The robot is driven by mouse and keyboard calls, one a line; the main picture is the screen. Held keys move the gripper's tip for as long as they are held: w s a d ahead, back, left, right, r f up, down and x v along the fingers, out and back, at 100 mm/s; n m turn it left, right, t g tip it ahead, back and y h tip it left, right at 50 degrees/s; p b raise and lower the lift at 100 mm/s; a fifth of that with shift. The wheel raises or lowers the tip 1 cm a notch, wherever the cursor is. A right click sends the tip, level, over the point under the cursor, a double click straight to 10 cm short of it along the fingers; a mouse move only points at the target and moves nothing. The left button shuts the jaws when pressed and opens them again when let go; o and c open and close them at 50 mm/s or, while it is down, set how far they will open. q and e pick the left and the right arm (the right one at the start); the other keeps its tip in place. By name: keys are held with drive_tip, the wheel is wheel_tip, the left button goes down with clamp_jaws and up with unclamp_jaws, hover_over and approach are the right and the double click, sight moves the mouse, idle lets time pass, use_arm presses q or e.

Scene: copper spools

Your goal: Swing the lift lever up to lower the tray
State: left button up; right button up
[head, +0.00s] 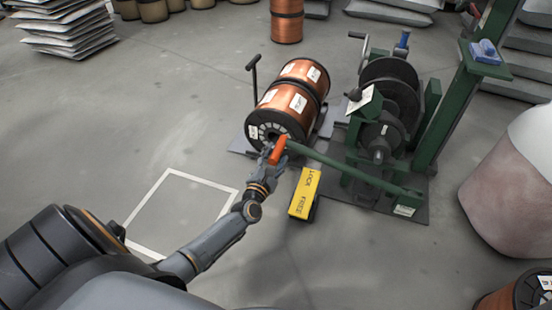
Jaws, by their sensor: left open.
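The lift lever (345,168) is a long green bar running from the green machine's base at right to an orange grip (278,150) at its left end. The lever lies low, sloping slightly. My left gripper (272,160) is open at the orange grip, with the grip at or between its fingers; contact is too small to tell. Two copper spools (286,101) lie end to end on a grey plate, which seems to be the tray (240,145); they hide most of it. My right gripper is out of view.
A yellow block (304,190) with black lettering stands just below the lever. The green machine (385,110) carries dark reels and a post. A white floor outline (180,175) encloses bare floor at left. A large pale sack-like thing (515,190) stands right.

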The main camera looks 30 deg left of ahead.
use_arm(q)
drive_tip(key=shift+w+a, duration=0.1)
drive_tip(key=shift+w, duration=0.35)
drive_tip(key=shift+c, duration=0.2)
clamp_jaws()
